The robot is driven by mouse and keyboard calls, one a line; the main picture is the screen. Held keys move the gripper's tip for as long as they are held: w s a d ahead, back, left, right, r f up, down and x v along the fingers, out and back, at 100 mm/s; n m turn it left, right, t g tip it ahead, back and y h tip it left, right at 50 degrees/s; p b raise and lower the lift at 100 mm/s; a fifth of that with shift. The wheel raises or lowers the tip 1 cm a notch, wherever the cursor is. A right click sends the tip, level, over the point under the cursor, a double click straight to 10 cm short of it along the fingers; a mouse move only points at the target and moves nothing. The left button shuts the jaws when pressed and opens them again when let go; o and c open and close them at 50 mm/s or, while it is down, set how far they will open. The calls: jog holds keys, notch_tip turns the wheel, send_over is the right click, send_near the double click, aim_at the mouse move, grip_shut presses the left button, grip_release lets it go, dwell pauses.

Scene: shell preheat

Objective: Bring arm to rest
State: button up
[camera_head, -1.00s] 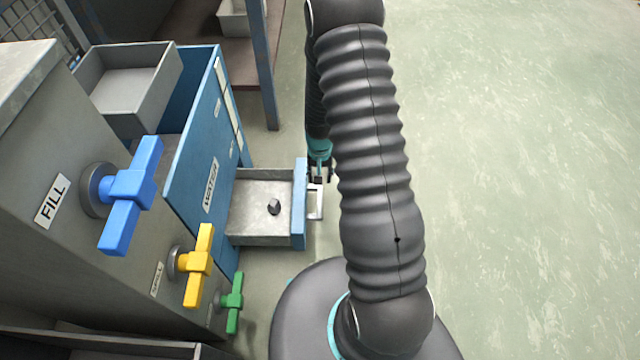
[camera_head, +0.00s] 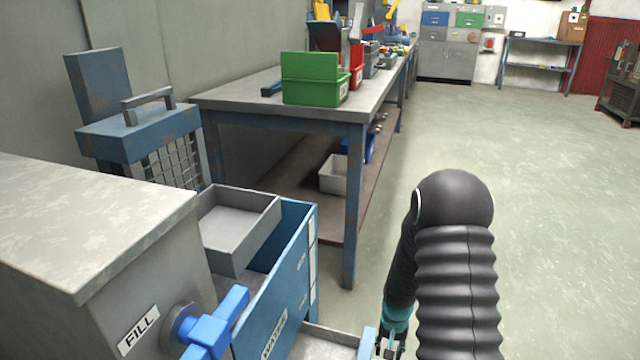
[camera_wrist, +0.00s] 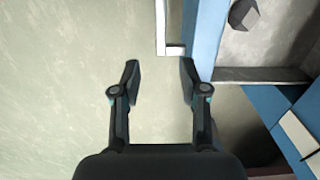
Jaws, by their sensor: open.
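My gripper shows in the wrist view (camera_wrist: 159,82) with its two fingers apart and nothing between them, above the pale floor. The open drawer's blue front (camera_wrist: 205,35) and its white handle (camera_wrist: 162,30) are just beyond and to the right of the fingertips, apart from them. A dark faceted lump (camera_wrist: 243,14) lies in the drawer. In the head view, my arm hangs down at the lower right, and only the top of my gripper (camera_head: 390,346) shows at the bottom edge, beside the drawer front (camera_head: 367,343). The fingertips are cut off there.
A grey cabinet (camera_head: 90,215) with a blue FILL valve (camera_head: 215,325) and a blue panel marked WATER (camera_head: 285,285) stand at the left. A workbench (camera_head: 330,112) with a green bin (camera_head: 310,85) is behind. Open floor (camera_head: 560,220) lies to the right.

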jog(key=s+a+r+n+t, duration=0.1)
jog(key=s+a+r+t, duration=0.1)
jog(key=s+r, duration=0.5)
jog(key=s+a+r+n+t, duration=0.1)
jog(key=s+r, duration=0.7)
jog(key=r, duration=1.1)
jog(key=s+a+r+n+t+p, duration=0.1)
jog(key=s+a+r, duration=0.3)
jog(key=r, duration=1)
jog(key=s+n+t, duration=0.1)
jog(key=s, duration=0.2)
jog(key=shift+s+a+t, duration=0.25)
jog(key=shift+s+t, duration=0.1)
jog(key=shift+t, duration=0.05)
jog(key=shift+a+r, duration=0.1)
jog(key=shift+a, duration=0.05)
